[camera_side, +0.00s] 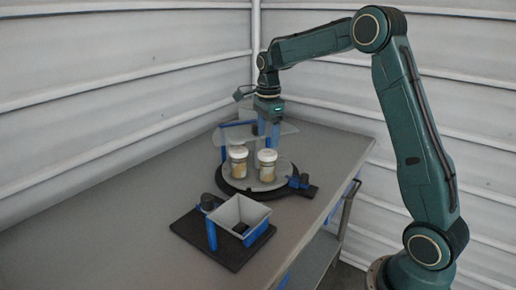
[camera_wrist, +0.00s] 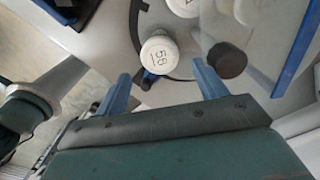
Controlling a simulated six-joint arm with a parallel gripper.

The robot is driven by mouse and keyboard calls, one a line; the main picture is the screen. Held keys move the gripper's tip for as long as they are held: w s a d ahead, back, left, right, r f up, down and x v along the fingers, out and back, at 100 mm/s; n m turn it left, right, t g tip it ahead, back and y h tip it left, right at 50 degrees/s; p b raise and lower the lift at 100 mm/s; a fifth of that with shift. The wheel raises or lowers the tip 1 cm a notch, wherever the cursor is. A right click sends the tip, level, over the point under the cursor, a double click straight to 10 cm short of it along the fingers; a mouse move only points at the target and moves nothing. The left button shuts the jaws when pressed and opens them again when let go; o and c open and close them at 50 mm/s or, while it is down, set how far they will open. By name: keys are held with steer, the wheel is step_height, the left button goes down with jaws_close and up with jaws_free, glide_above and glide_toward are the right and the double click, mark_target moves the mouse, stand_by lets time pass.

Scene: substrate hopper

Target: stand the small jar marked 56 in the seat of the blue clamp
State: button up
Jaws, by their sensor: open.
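Two small white-lidded jars stand upright on a round grey turntable (camera_side: 282,178): a left jar (camera_side: 238,162) and a right jar (camera_side: 267,166). In the wrist view, a lid (camera_wrist: 158,55) carries a number reading like 56 or 58; I cannot be sure of the last digit. A second lid (camera_wrist: 184,4) is cut off at the top edge. My gripper (camera_side: 269,134) is open and empty, its blue fingers above and behind the jars. In the wrist view my gripper (camera_wrist: 162,74) has its fingertips apart, below the numbered lid. A blue clamp-like part (camera_side: 299,181) with a black knob sits at the turntable's right edge.
A grey hopper (camera_side: 239,212) with blue supports stands on a black base (camera_side: 190,228) in front of the turntable. A clear panel (camera_side: 231,134) stands behind the jars. A dark round piece (camera_wrist: 227,60) lies right of the lid. The left tabletop is clear.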

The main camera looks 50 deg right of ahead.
mark_target(267, 153)
steer(key=shift+f, duration=3.7)
steer(key=shift+c, duration=0.4)
steer(key=c, duration=0.7)
steer(key=shift+o, duration=0.2)
steer(key=shift+r, duration=0.2)
steer(key=shift+r, duration=2.35)
